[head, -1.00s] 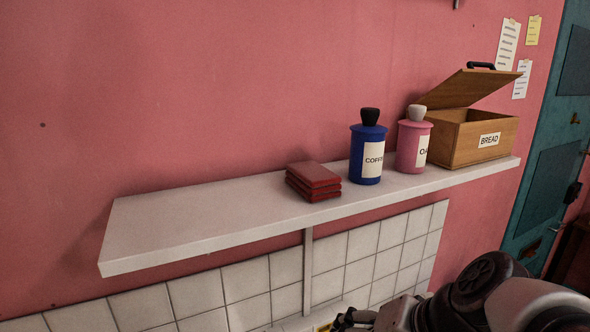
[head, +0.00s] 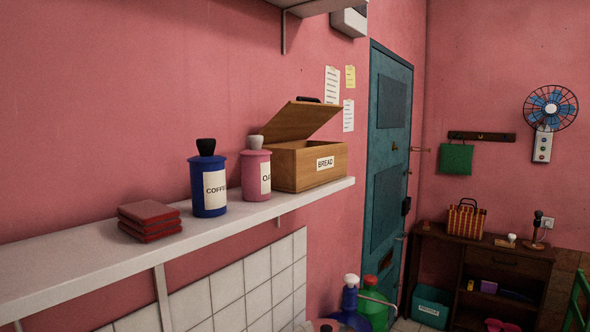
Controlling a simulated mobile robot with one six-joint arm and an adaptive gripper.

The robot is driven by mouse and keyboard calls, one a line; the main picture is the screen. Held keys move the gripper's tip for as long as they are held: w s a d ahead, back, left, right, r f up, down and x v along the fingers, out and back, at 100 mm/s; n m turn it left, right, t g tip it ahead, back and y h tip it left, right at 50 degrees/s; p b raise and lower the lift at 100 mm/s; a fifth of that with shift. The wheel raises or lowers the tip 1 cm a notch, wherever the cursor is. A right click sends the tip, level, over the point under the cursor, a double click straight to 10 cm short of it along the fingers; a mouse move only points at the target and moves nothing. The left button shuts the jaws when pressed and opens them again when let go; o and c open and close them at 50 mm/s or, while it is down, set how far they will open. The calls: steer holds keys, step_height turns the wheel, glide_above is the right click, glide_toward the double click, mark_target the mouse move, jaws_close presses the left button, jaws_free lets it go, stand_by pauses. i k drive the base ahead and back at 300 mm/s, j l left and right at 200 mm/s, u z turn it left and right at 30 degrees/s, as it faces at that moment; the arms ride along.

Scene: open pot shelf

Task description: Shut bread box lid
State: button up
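The wooden bread box (head: 312,168) stands at the right end of the white shelf, with a white BREAD label on its front. Its wooden lid (head: 301,121) is raised and tilted, open on the right side, with a dark handle (head: 308,100) at its upper edge. My gripper is not visible in the head view now.
On the white shelf (head: 60,262), left of the box, stand a pink canister (head: 255,175), a blue COFFEE canister (head: 208,186) and a stack of red slabs (head: 149,220). The pink canister is close to the box. A teal door (head: 389,150) is beyond the shelf.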

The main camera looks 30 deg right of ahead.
mark_target(299, 119)
steer(key=i+l, duration=0.1)
steer(key=l, duration=0.35)
steer(key=i+l, duration=0.15)
steer(key=l, duration=0.25)
steer(key=i+l, duration=0.1)
steer(key=l, duration=0.35)
steer(key=i+l+u, duration=0.1)
steer(key=l, duration=0.3)
steer(key=i+l, duration=0.1)
steer(key=l, duration=0.35)
steer(key=i+l, duration=0.1)
steer(key=l, duration=0.35)
